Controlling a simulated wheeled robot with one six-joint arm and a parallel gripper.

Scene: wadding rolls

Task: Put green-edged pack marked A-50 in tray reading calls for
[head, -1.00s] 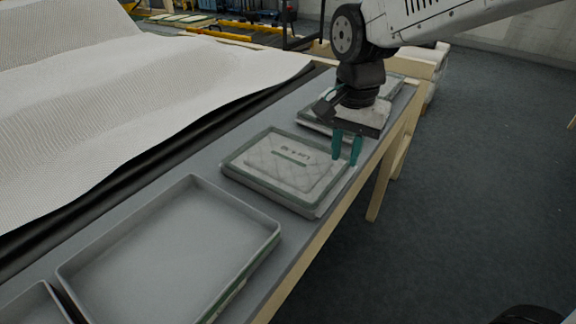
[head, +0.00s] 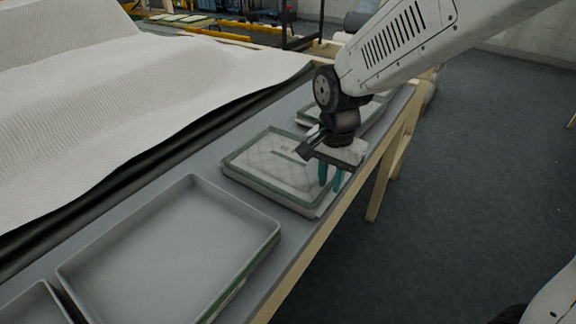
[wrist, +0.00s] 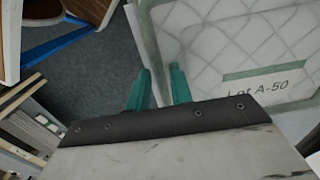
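A pale quilted pack (head: 265,160) with a green edge lies flat on the table in the head view. In the wrist view the pack (wrist: 220,50) carries a green-framed label reading "Lot A-50". My gripper (head: 331,178) points down at the pack's right edge, near the table's edge. Its two teal fingers (wrist: 158,85) are apart, with a pale rim passing between them in the wrist view. I cannot tell whether they touch it. An empty grey tray (head: 262,222) lies nearer me; marking on its green-edged right side is too small to read.
Part of another tray (head: 22,294) shows at the lower left. A further tray or pack (head: 307,113) lies behind my gripper, partly hidden. White wadding (head: 150,90) covers the left side beyond a black roller. The floor right of the table (head: 352,206) is clear.

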